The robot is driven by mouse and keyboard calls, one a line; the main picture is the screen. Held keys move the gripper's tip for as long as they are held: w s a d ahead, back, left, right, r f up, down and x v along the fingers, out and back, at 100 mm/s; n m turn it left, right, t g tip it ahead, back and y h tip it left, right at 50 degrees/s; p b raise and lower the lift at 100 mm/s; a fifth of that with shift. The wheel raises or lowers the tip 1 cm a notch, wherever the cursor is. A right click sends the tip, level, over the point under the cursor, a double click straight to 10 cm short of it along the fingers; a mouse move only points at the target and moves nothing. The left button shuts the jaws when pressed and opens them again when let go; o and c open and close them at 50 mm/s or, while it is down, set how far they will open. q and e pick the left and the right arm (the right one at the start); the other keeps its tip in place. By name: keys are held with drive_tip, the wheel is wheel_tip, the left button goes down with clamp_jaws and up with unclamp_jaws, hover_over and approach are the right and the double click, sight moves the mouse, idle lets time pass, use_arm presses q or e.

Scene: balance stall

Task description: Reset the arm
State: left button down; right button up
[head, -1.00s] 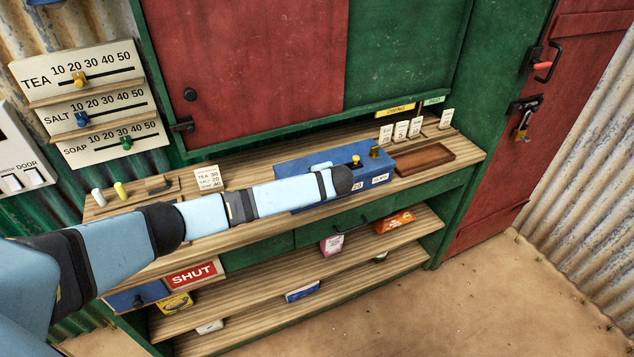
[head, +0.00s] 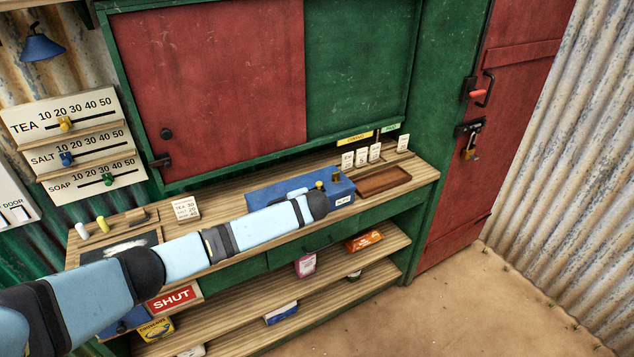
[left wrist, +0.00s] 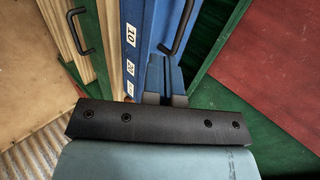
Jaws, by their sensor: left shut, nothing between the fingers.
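My left arm reaches in from the left across the counter in the head view. Its dark wrist end (head: 315,204) is in front of the long blue box (head: 282,189) and covers part of its front. In the left wrist view my left gripper (left wrist: 165,99) is shut and empty. A small yellow knob (head: 320,185) and a brass-coloured post (head: 335,176) stand on the box. My right gripper is out of view.
A brown tray (head: 400,178) and small white cards (head: 361,157) are right of the box. A price card (head: 186,208) stands left on the counter. Slider boards (head: 65,122) hang at left. Shelves with packets lie below. The floor (head: 470,310) at right is clear.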

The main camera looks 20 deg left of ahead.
use_arm(q)
drive_tip(key=s+d+f+h, duration=0.4)
drive_tip(key=s+d+f, duration=0.3)
drive_tip(key=s+d, duration=0.15)
drive_tip(key=s+d+f+h, duration=0.4)
drive_tip(key=s+d+f, duration=0.3)
drive_tip(key=s, duration=0.3)
drive_tip(key=s+a+r+n+t+h, duration=0.1)
drive_tip(key=s+a+r+n+t, duration=0.1)
drive_tip(key=s, duration=0.9)
drive_tip(key=s+a+r+n+t+h, duration=0.1)
drive_tip(key=s+a+r+n+t, duration=0.1)
drive_tip(key=s, duration=1)
drive_tip(key=shift+n+t, duration=0.4)
drive_tip(key=shift+n, duration=0.3)
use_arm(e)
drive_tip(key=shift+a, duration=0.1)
use_arm(q)
drive_tip(key=shift+f, duration=0.1)
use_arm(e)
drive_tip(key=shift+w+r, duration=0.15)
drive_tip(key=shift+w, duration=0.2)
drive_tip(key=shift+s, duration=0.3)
use_arm(q)
drive_tip(key=shift+w, duration=0.15)
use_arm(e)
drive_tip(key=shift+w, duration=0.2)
